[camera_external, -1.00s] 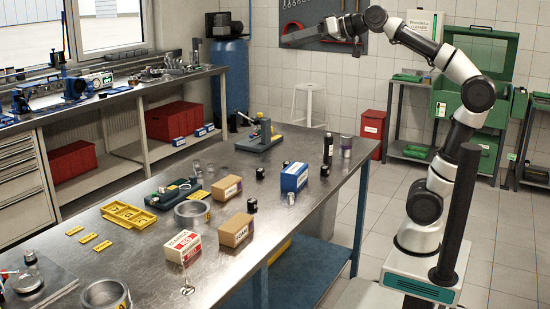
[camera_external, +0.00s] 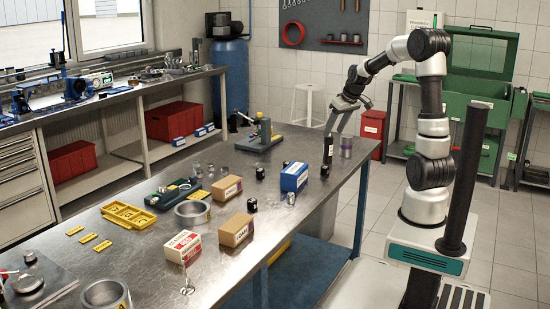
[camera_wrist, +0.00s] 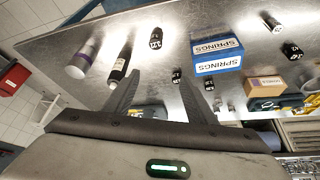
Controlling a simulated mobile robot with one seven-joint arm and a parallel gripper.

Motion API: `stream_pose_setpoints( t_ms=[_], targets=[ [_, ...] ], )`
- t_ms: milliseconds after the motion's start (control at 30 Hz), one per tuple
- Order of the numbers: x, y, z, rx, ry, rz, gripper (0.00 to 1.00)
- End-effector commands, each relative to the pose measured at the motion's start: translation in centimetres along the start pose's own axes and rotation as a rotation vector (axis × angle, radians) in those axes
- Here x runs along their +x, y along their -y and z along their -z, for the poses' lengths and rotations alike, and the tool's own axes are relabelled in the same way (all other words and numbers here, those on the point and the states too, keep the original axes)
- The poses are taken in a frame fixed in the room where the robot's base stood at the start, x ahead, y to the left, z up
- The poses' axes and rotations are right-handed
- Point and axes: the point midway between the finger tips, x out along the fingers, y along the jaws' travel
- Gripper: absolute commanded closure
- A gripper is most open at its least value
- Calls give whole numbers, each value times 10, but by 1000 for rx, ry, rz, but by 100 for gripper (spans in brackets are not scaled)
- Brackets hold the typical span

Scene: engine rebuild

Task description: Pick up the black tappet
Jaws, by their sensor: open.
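Several small black cylinders stand on the steel workbench (camera_external: 325,205), and I cannot tell which is the black tappet. One (camera_external: 324,171) is near the front edge between the tall bottle and the blue box; in the wrist view it bears white lettering (camera_wrist: 155,40). Others stand behind the box (camera_external: 285,164), to its left (camera_external: 260,173) and nearer the camera (camera_external: 252,205).
A tall black bottle (camera_external: 328,150) and a purple-and-silver can (camera_external: 346,147) stand close under my gripper. A blue springs box (camera_external: 294,177), cardboard boxes (camera_external: 236,230) and a yellow tray (camera_external: 128,215) occupy the bench. Bare steel lies along its front edge.

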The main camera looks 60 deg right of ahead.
Motion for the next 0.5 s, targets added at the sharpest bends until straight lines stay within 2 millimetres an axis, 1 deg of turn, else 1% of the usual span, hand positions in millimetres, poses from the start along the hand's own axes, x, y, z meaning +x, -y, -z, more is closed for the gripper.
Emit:
stream_pose_setpoints(
  t_ms=[33,100,133,267,500],
  targets=[
    [5,-10,-14,14,32,-1,49],
    [13,-16,-26,20,56,0,49],
    [16,-17,-29,21,61,0,49],
    [36,-17,-33,20,67,2,49],
    [88,-17,-36,21,68,3,49]
  ],
)
